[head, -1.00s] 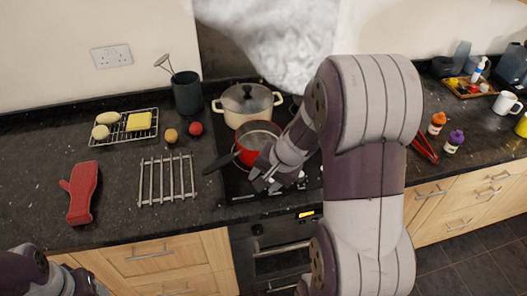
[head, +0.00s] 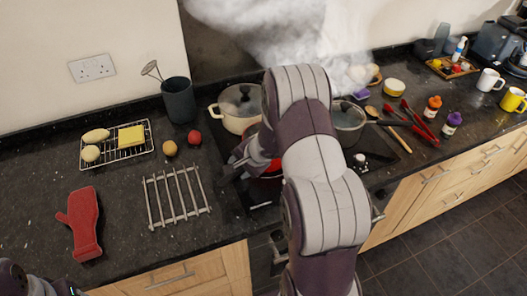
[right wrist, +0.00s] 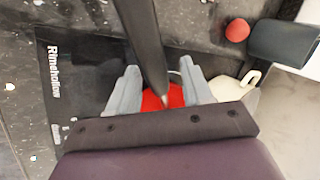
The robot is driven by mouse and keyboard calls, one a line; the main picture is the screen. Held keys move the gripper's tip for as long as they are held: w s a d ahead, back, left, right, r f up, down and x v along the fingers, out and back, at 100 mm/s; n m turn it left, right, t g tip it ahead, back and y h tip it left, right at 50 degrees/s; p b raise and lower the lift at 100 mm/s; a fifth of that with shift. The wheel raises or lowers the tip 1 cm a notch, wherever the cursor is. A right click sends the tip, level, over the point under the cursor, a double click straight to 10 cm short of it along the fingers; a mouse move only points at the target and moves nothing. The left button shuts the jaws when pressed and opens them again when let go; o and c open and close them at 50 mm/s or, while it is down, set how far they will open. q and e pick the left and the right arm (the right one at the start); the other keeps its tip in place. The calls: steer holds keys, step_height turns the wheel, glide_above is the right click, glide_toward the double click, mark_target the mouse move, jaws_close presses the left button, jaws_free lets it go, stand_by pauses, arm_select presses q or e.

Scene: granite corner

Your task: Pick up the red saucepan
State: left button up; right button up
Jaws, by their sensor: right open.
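The red saucepan (head: 271,168) is on the black hob, mostly hidden behind my right arm in the head view. In the right wrist view, part of its red body (right wrist: 160,99) shows, with its dark handle (right wrist: 146,45) running up the picture between my fingers. My right gripper (right wrist: 158,68) is open, with one grey finger on each side of the handle and a gap visible on both sides. In the head view my right gripper (head: 232,166) is at the saucepan's left side. Only a bit of my left arm shows at the bottom left corner; its gripper is out of view.
A cream lidded pot (head: 237,122) stands behind the saucepan, and a grey pan (head: 349,137) to its right. A metal trivet (head: 177,197), a red oven mitt (head: 84,222), a tomato (head: 194,137) and a utensil pot (head: 179,100) lie left. Steam rises behind.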

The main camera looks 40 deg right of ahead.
steer(key=shift+s+r, duration=0.1)
steer(key=shift+s, duration=0.05)
steer(key=shift+s+d, duration=0.1)
steer(key=shift+s, duration=0.1)
steer(key=c, duration=0.5)
steer(key=shift+s+r, duration=0.1)
jaws_close()
stand_by(0.4)
